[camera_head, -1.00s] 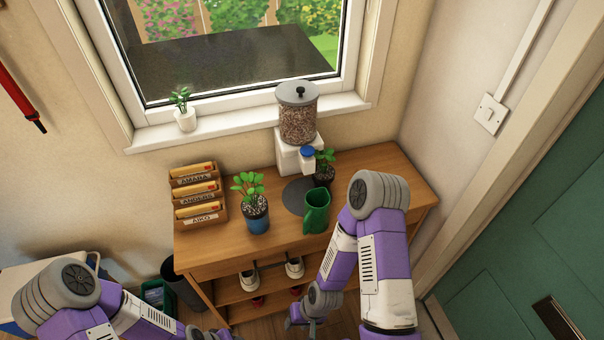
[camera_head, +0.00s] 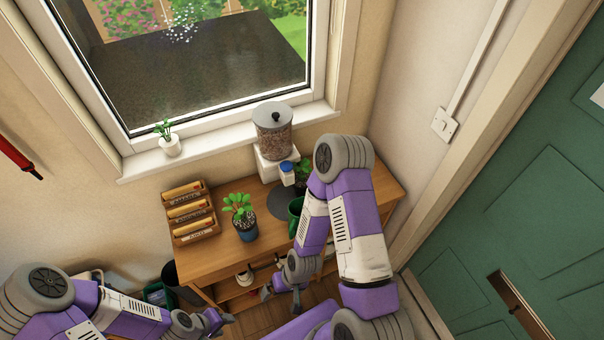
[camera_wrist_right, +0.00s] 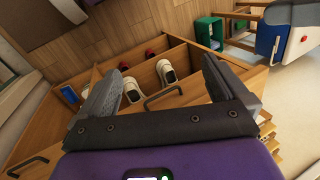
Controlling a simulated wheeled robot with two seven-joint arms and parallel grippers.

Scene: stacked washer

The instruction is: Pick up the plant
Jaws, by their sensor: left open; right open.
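A green leafy plant in a blue pot (camera_head: 247,229) stands upright on the wooden cabinet top, near its front edge. A second plant (camera_head: 303,173) stands further back, partly hidden by my right arm. A small plant in a white pot (camera_head: 170,145) sits on the window sill. My right gripper (camera_head: 283,292) hangs below and in front of the cabinet top, apart from the plants. In the right wrist view its open, empty fingers (camera_wrist_right: 161,70) face the shelves and no plant shows. My left gripper (camera_head: 222,318) is open, low at the bottom of the view.
A letter rack (camera_head: 191,213) stands left of the blue pot. A seed dispenser (camera_head: 272,140) stands behind, and a green watering can (camera_head: 296,212) is partly hidden by my right arm. White shoes (camera_wrist_right: 165,72) sit on the shelf below. The green door (camera_head: 520,200) is at right.

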